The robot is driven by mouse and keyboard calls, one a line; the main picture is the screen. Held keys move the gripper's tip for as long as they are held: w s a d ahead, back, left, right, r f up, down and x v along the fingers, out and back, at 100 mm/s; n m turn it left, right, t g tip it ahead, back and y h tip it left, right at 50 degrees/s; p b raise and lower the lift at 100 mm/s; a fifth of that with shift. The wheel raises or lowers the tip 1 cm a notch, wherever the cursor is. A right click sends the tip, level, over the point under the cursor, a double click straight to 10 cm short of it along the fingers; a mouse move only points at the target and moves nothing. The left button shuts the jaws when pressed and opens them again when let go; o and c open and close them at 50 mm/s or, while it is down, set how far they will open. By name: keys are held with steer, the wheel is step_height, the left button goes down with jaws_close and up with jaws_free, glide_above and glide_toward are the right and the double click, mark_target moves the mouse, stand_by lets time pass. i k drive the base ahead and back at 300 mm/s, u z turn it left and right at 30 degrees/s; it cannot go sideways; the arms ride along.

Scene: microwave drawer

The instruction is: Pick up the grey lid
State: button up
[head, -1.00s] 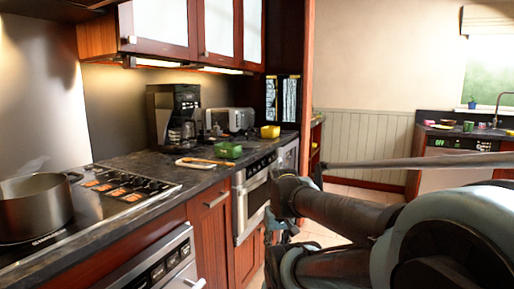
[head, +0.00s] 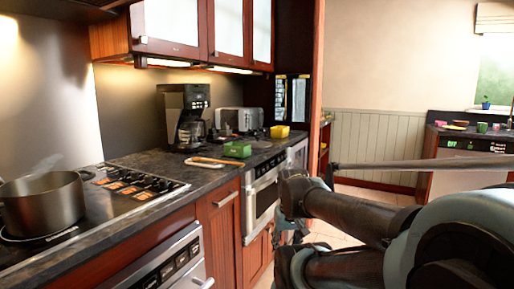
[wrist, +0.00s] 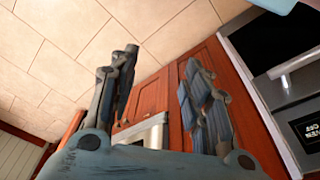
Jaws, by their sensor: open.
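I cannot make out a grey lid in either view. A grey steel pot (head: 42,205) with steam above it stands on the hob at the left, and no lid shows on it. My gripper (wrist: 162,68) is open and empty in the wrist view, its two dark fingers apart in front of red-brown cabinet doors and the tiled floor. In the head view my gripper (head: 292,228) hangs low in front of the counter, partly hidden by my arm.
A dark counter (head: 150,160) runs along the left. On it are a coffee maker (head: 184,115), a toaster (head: 240,120), a green container (head: 237,150), a yellow container (head: 280,131) and a wooden board (head: 214,162). An oven (head: 262,200) is below. Tiled floor lies right.

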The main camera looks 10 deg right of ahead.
mark_target(256, 143)
steer(key=u, duration=1.5)
steer(key=k, duration=1.3)
steer(key=z, duration=1.1)
steer(key=i, duration=1.8)
steer(key=z, duration=0.05)
